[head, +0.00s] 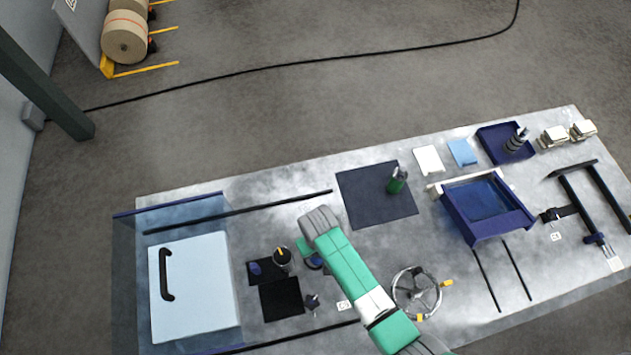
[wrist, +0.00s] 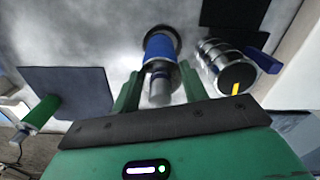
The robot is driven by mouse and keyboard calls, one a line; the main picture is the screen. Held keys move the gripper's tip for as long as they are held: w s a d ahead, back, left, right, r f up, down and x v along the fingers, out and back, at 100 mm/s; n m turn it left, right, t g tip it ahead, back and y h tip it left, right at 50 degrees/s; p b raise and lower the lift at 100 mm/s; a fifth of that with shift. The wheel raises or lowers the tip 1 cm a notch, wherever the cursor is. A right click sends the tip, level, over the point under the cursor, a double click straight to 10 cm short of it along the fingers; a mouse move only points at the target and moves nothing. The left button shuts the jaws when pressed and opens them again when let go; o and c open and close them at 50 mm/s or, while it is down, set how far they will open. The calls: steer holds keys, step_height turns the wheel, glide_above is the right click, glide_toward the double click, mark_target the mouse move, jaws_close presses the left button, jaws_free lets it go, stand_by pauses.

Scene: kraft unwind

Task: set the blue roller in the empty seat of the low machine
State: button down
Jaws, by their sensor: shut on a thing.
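The blue roller (wrist: 160,47) stands in the middle of the wrist view, with a metal shaft toward me. My gripper (wrist: 159,88) has its two green fingers on either side of that shaft, shut on the roller. A dark round piece shows at the roller's far end; I cannot tell whether it is part of the roller or a base under it. In the head view my gripper (head: 308,256) is largely hidden by my arm, and a little of the roller (head: 315,263) shows beneath. I cannot tell for sure which thing is the low machine or where its empty seat is.
A ribbed steel roller (wrist: 225,68) stands close right of the blue one, beside dark pads (head: 281,299). A green roller (head: 397,180) is on a dark mat (head: 360,205). A handwheel (head: 417,292), navy box (head: 485,225), black frame (head: 592,208) and handled pale cover (head: 200,290) surround.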

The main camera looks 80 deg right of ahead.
steer(key=shift+w+d+f+b, duration=0.2)
steer(key=shift+f+b, duration=0.1)
steer(key=shift+f, duration=0.6)
steer(key=shift+w+d+f+b, duration=0.15)
steer(key=shift+f+b, duration=0.15)
steer(key=shift+f, duration=0.55)
steer(key=shift+a, duration=0.1)
steer(key=shift+f, duration=0.15)
steer(key=c, duration=0.8)
jaws_free()
steer(key=shift+o, duration=0.2)
step_height(320, 180, up, 12)
steer(key=p, duration=0.3)
